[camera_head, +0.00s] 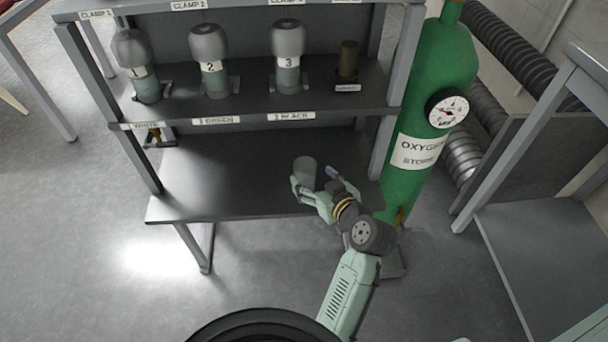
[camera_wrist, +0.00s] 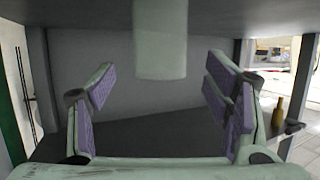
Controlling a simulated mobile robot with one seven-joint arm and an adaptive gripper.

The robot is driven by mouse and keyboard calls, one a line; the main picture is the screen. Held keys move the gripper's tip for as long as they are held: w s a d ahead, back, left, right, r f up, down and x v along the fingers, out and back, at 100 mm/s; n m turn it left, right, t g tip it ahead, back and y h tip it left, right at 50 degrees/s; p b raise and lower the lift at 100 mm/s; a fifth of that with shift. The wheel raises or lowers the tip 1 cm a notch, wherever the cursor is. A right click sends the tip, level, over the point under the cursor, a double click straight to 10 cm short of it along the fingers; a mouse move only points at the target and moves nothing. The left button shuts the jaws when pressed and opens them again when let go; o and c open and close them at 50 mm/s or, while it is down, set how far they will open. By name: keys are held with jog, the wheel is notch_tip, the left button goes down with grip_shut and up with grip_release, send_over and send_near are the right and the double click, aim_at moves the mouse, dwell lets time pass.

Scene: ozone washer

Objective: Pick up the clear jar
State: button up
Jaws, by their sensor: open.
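The clear jar (camera_head: 306,168) is a pale, greenish see-through cylinder over the bare lower shelf (camera_head: 225,180) of the grey rack. My gripper (camera_head: 313,180) is open just in front of it, with a finger to either side of the jar. The wrist view appears upside down. There the jar (camera_wrist: 160,40) hangs from the top edge, centred between the two spread, purple-padded fingers (camera_wrist: 160,85). Neither finger visibly touches it. In the head view my fingers partly cover the jar's lower part.
Three numbered jars (camera_head: 289,60) and a small dark brown vessel (camera_head: 348,60) stand on the shelf above. A green oxygen cylinder (camera_head: 428,100) stands right of the rack. A rack post (camera_head: 384,145) is close to my arm's right.

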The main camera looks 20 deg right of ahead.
jog(key=p+x, duration=0.1)
jog(key=x, duration=0.4)
jog(key=shift+w+f, duration=0.15)
jog(key=shift+w, duration=0.2)
jog(key=c, duration=1.4)
